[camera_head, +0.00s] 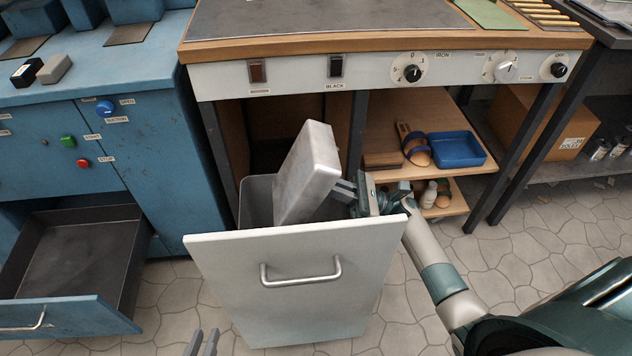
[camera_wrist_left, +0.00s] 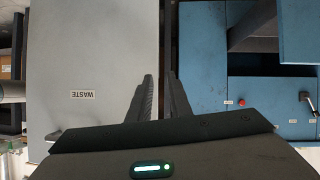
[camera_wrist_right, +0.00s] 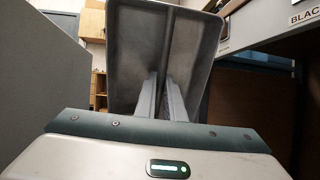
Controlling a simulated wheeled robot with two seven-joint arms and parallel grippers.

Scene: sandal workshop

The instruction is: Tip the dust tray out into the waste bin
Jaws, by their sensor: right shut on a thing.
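The grey metal dust tray (camera_head: 308,175) stands steeply tilted, nearly on end, with its lower end in the opening of the waste bin (camera_head: 256,198). My right gripper (camera_head: 343,190) is shut on it at its right side, just above the bin's front. In the right wrist view the tray (camera_wrist_right: 150,35) shows raised edges and a middle ridge between the fingers. No dust can be made out, and the bin's inside is mostly hidden. The pale bin front (camera_head: 220,262) is pulled out. My left gripper (camera_head: 201,344) is open and empty, low in front of it.
A blue cabinet stands at left with an open, empty-looking drawer (camera_head: 75,250). The workbench (camera_head: 300,75) overhangs behind the bin. Right of it, a shelf holds a blue tray (camera_head: 457,150) and sandal parts. The stone floor (camera_head: 550,240) is clear at right.

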